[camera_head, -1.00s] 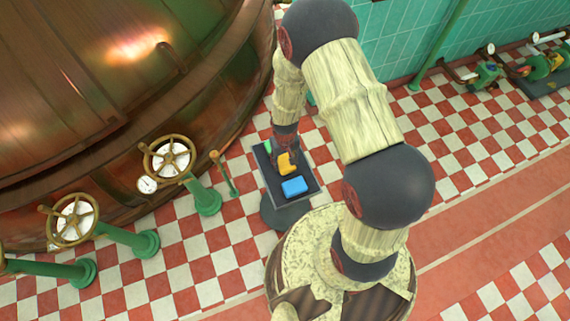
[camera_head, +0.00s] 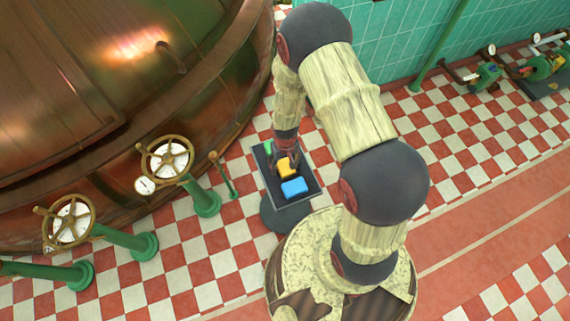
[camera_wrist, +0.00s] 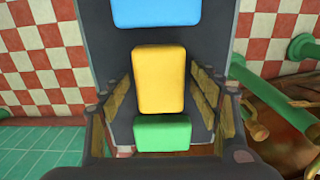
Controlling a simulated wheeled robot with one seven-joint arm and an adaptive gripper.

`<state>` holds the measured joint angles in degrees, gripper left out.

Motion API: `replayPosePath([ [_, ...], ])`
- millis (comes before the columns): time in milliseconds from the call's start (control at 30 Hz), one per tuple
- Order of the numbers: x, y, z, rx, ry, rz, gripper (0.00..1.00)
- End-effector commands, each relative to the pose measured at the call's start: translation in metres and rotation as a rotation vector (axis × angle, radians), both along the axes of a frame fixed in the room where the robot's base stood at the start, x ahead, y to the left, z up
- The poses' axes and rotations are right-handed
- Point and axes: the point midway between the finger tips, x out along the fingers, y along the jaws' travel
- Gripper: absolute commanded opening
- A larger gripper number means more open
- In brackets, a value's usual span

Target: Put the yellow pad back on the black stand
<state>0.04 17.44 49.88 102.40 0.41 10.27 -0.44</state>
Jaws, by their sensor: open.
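The yellow pad (camera_head: 284,171) appears to lie on the black stand (camera_head: 308,181), between a blue pad (camera_head: 294,188) and a green pad (camera_head: 268,147). In the wrist view the yellow pad (camera_wrist: 159,80) sits in the middle, with the blue pad (camera_wrist: 155,12) above it in the picture and the green pad (camera_wrist: 162,133) right below it. My gripper (camera_wrist: 166,100) is open, one finger to each side of the yellow pad, with gaps on both sides. In the head view my gripper (camera_head: 286,157) hides part of the yellow pad.
A large copper kettle (camera_head: 100,90) fills the left. Green valve posts with brass handwheels (camera_head: 168,158) stand between it and the stand. Green pipework (camera_wrist: 275,95) shows at the right of the wrist view. The checkered floor (camera_head: 450,130) to the right is open.

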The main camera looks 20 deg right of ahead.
Motion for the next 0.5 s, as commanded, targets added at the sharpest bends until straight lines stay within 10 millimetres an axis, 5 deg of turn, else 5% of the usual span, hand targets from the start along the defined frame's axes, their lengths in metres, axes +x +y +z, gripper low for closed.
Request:
replayPosePath([
  [333,0.0,0.0,0.003,0.0,-0.001,0.0,0.64],
  [500,0.001,0.0,0.024,0.0,-0.002,0.0,0.64],
])
